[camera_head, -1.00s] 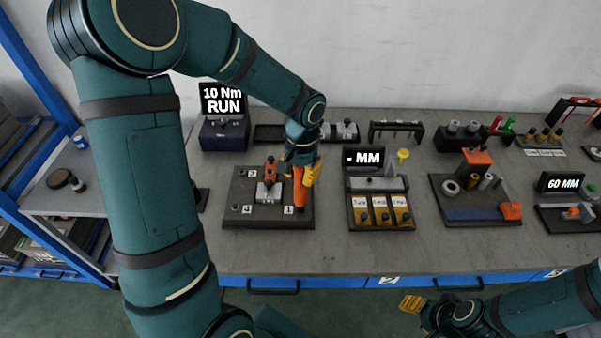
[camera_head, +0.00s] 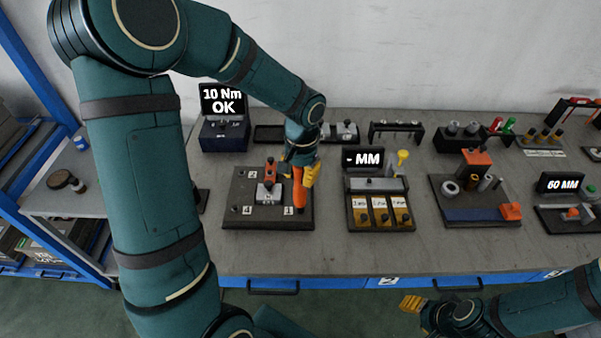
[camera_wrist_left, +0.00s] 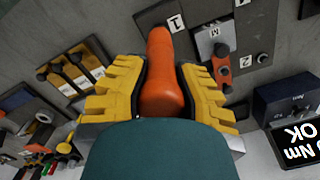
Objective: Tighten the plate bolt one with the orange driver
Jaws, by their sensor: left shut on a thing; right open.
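My left gripper (camera_head: 306,174) is shut on the orange driver (camera_head: 299,195) and holds it upright at the front right corner of the dark plate (camera_head: 240,215), beside the label 1. In the left wrist view the orange driver (camera_wrist_left: 162,75) sits between the yellow fingers of the left gripper (camera_wrist_left: 162,95). The driver hides plate bolt one and its own tip. The driver's display (camera_head: 223,102) reads 10 Nm OK. My right gripper (camera_head: 412,304) is open and empty in front of the bench, low at the right.
A silver block (camera_head: 268,194) with an orange clamp (camera_head: 270,172) stands mid-plate. A gauge station (camera_head: 376,185) with yellow bins is close to the right of the plate. Further right is another fixture (camera_head: 474,190). The bench front strip is clear.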

